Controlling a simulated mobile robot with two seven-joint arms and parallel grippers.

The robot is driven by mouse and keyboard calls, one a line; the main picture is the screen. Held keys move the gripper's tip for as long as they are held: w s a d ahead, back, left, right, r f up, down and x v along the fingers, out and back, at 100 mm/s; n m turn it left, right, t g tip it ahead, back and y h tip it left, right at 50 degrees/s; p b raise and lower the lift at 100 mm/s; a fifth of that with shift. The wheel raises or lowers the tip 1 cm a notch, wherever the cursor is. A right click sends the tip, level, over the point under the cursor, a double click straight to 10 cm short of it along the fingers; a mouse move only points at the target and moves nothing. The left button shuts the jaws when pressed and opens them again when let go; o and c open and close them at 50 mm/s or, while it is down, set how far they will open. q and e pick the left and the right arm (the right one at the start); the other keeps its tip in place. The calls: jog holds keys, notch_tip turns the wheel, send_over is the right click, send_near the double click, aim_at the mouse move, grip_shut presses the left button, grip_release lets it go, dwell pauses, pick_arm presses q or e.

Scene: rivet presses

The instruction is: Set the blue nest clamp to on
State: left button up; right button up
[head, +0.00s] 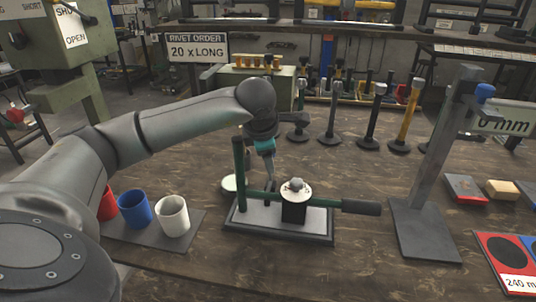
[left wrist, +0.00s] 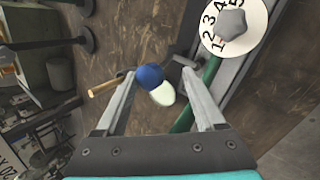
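A blue ball-shaped knob (left wrist: 150,76), which looks like part of the blue nest clamp, shows between my left fingertips in the left wrist view. A pale round disc (left wrist: 163,94) lies beside it; a pale disc (head: 229,183) also shows behind the press base in the head view. The blue knob cannot be made out in the head view. My left gripper (head: 271,178) points down behind the press, just right of its green post (head: 240,168). Its fingers (left wrist: 159,73) are apart, and I cannot tell if they touch the knob. My right gripper is out of view.
The press has a grey base plate (head: 260,223), a numbered dial (head: 295,190) and a dark handle (head: 361,207) reaching right. Red, blue (head: 135,209) and white cups stand at left. A grey gauge stand (head: 423,230) is at right. Several upright tools stand behind.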

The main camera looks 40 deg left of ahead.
pick_arm(q)
jog(key=p+v, duration=0.2)
jog(key=v, duration=1.3)
jog(key=shift+p, duration=0.35)
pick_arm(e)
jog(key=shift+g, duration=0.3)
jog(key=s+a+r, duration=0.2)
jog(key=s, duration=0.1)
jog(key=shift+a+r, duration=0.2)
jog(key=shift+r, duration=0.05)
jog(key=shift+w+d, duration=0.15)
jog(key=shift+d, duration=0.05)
